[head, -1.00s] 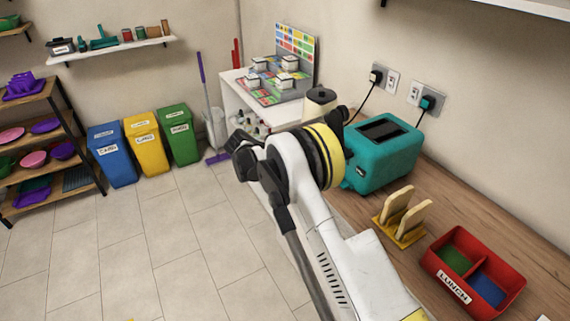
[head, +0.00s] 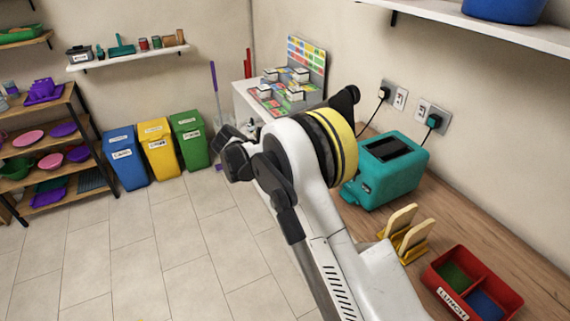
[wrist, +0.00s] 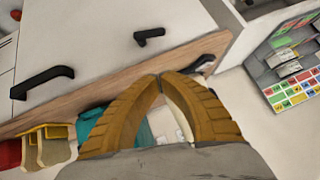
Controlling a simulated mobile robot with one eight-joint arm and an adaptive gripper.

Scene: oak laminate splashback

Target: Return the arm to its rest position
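My white arm with its yellow and black joint ring rises through the middle of the head view, bent at that joint, above the counter's front side. My gripper (wrist: 160,78) shows in the wrist view as two ridged ochre fingers. Their tips meet, and I see nothing held between them. I cannot make out the fingers in the head view. Behind them in the wrist view are the wooden counter edge (wrist: 100,98), a cabinet front (wrist: 100,45) with black handles and part of a teal toaster (wrist: 92,122).
The counter holds the toaster (head: 390,172), a bread rack (head: 408,238) and a red lunch box (head: 478,262). A white shelf unit with a coloured board (head: 306,62) stands behind the arm. Blue (head: 126,160), yellow (head: 158,150) and green (head: 189,142) bins stand left. The floor (head: 150,250) is clear.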

